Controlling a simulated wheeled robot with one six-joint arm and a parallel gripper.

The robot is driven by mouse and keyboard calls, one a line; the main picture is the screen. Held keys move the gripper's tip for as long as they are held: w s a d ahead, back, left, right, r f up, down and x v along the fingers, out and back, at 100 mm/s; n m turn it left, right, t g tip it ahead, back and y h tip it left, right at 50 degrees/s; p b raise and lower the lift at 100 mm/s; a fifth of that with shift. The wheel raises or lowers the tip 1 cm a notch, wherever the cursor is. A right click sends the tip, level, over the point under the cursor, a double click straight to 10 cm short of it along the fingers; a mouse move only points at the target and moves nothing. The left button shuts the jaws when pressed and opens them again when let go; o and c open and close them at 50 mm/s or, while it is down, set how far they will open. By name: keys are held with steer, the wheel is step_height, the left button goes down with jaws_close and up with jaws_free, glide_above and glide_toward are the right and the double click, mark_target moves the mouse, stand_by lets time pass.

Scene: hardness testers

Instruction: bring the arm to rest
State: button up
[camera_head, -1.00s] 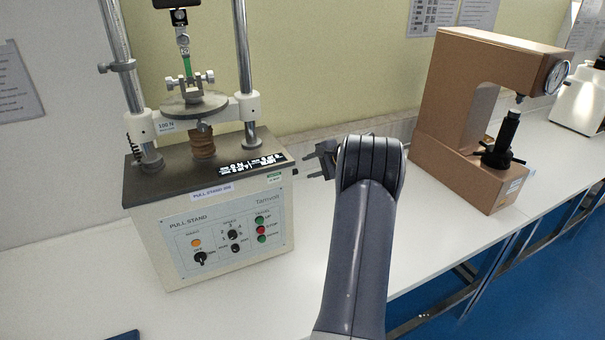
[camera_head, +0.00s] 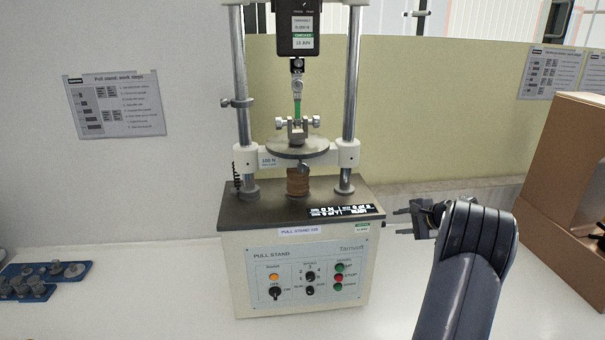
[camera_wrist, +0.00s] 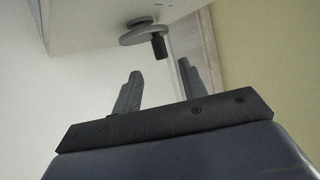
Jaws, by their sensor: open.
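My gripper (camera_head: 400,221) is in the head view, right of the pull stand, with its fingers pointing left. My dark grey arm rises from the bottom edge and bends over just behind it. In the wrist view my gripper (camera_wrist: 158,92) shows two fingers apart with nothing between them. The pull stand (camera_head: 240,262) is a cream machine with two steel columns and a control panel. A gap shows between my fingers and its right side in the head view.
A green strip (camera_head: 297,107) hangs between the stand's clamps. A blue tray (camera_head: 47,294) with several grey metal parts lies at the left.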

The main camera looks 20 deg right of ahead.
mark_target(383, 225)
steer(key=p+x, duration=0.3)
steer(key=x, duration=0.6)
steer(key=shift+w+f, duration=0.1)
steer(key=shift+w, duration=0.15)
steer(key=shift+f+b, duration=0.2)
steer(key=shift+b, duration=0.25)
steer(key=shift+r, duration=0.15)
